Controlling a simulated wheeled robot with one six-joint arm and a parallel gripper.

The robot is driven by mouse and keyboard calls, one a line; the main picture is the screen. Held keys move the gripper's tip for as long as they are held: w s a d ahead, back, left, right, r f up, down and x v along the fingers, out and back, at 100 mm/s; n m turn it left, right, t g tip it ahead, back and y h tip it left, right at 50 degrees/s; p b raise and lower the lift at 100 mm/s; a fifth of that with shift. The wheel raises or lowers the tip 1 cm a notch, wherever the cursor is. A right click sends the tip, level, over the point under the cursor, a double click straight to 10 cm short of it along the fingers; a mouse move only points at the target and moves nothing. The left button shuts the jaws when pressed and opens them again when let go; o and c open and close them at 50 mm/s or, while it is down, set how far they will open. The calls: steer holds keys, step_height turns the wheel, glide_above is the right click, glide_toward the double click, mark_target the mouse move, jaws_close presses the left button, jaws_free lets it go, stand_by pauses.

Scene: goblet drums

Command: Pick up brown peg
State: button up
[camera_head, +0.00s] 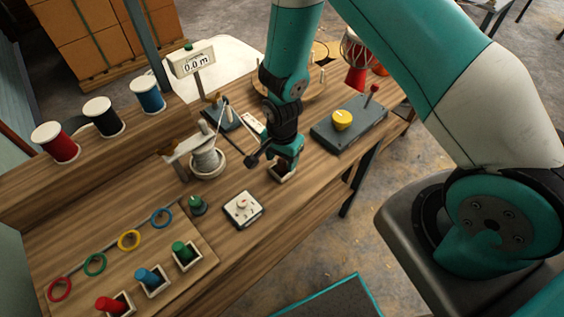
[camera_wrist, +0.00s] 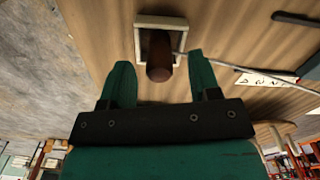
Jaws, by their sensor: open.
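The brown peg (camera_wrist: 159,58) shows in the wrist view, standing in a small pale square holder (camera_wrist: 161,20). My gripper (camera_wrist: 157,78) is open, with one green finger on each side of the peg's near end. The fingers look apart from the peg. In the head view my gripper (camera_head: 283,165) is low over the workbench, just above the holder (camera_head: 282,174). The peg is hidden by my gripper in that view.
A grey box with a yellow knob (camera_head: 342,120) and a red-tipped lever stands right of my gripper. A white square plate (camera_head: 243,209) and a spool winder (camera_head: 207,162) are to its left.

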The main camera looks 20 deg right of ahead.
steer(key=shift+f, duration=0.6)
steer(key=c, duration=1)
